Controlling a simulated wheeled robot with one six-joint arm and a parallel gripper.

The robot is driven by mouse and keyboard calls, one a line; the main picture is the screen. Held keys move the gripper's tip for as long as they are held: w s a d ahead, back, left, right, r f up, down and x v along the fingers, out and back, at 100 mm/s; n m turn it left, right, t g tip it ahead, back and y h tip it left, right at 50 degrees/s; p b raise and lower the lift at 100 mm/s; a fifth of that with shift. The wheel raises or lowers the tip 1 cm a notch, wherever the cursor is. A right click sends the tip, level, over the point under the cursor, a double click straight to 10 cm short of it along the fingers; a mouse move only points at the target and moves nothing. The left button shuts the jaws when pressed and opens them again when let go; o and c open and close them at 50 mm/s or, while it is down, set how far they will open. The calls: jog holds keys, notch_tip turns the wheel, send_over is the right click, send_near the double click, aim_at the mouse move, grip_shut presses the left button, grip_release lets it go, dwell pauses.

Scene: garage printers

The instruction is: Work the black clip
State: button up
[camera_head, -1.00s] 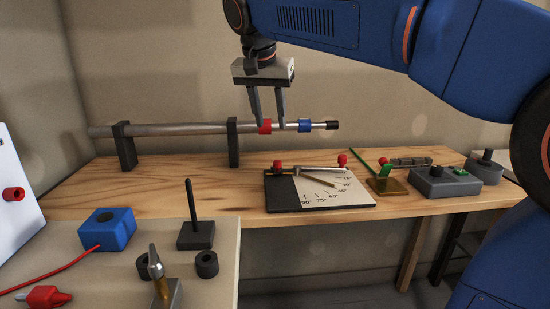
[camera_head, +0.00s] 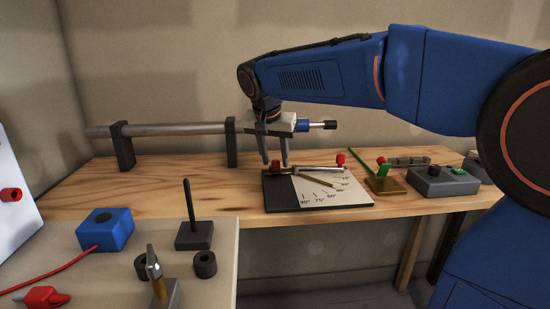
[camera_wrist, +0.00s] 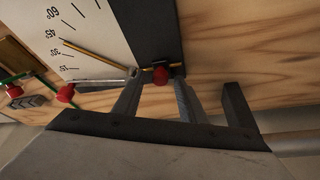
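I cannot make out a clearly black clip in either view. My gripper (camera_head: 275,163) is open, fingers pointing down, over the left end of a board with an angle scale (camera_head: 281,196). The wrist view shows a red knob (camera_wrist: 160,77) between or just beyond the open fingertips (camera_wrist: 158,84); contact cannot be told. A silver bar (camera_wrist: 100,81) runs from near it toward a second red knob (camera_wrist: 66,93). A red clip (camera_head: 45,297) with a pale tip lies on the near table at lower left.
A metal rod (camera_head: 170,130) on black posts, with a blue collar (camera_head: 304,126), stands behind my gripper. To the right are a brass block (camera_head: 387,186) and a grey box (camera_head: 446,181). A blue block (camera_head: 107,230) and a black peg stand (camera_head: 194,236) are on the near table.

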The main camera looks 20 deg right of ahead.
grip_shut()
jog(key=shift+w, duration=0.1)
jog(key=g, duration=0.1)
jog(key=w+g, duration=0.2)
jog(key=shift+d+r+g+y, duration=0.25)
jog(key=shift+r+g+y, duration=0.15)
jog(key=shift+w+d+r+n+g+y, duration=0.15)
jog(key=shift+w+g, duration=0.3)
jog(key=shift+g, duration=0.35)
jog(key=shift+w+f+n+g+y, duration=0.15)
jog(key=shift+w+g, duration=0.25)
jog(key=shift+g, duration=0.4)
jog(key=shift+r, duration=0.1)
